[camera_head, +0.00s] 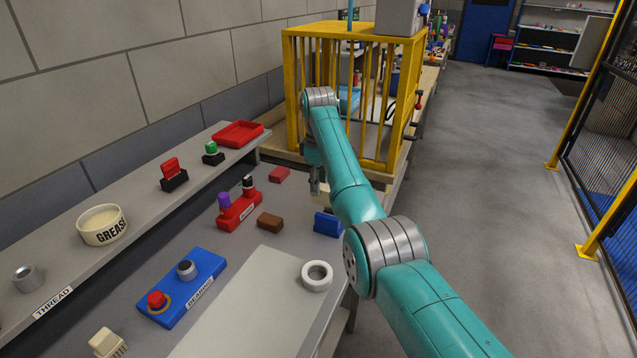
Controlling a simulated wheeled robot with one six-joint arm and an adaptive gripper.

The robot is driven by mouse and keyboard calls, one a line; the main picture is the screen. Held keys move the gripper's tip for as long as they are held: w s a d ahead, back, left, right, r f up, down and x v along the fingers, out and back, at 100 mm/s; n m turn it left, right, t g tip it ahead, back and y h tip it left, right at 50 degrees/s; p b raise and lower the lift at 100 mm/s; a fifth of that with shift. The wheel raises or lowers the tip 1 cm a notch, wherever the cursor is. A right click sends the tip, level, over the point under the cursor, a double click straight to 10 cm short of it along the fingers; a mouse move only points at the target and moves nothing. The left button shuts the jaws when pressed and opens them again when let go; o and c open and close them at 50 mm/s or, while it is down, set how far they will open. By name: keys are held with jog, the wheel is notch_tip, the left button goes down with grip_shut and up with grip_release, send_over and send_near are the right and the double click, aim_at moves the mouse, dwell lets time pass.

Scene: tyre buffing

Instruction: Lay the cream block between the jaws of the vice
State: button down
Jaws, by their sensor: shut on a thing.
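My gripper (319,188) is over the far right part of the bench, partly hidden behind my own teal arm. It is shut on a pale cream block (324,204), of which only a small part shows beside the arm. A blue block-like thing (327,224), possibly the vice, stands on the bench just below and in front of the gripper. Its jaws cannot be made out, and the arm covers its right side. I cannot tell whether the cream block touches it.
A brown block (270,222), a red holder (239,211) and a red block (279,174) lie left of the gripper. A blue bearing tray (182,287) and a white ring (317,276) are nearer. A yellow cage (292,80) stands behind; a raised shelf (140,199) runs along the left.

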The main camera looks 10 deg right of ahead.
aim_at(319, 197)
jog(key=shift+f, duration=2.5)
dwell(0.8)
jog(key=c, duration=0.7)
grip_release()
jog(key=shift+f, duration=0.1)
jog(key=shift+r, duration=2.55)
jog(key=shift+r, duration=0.1)
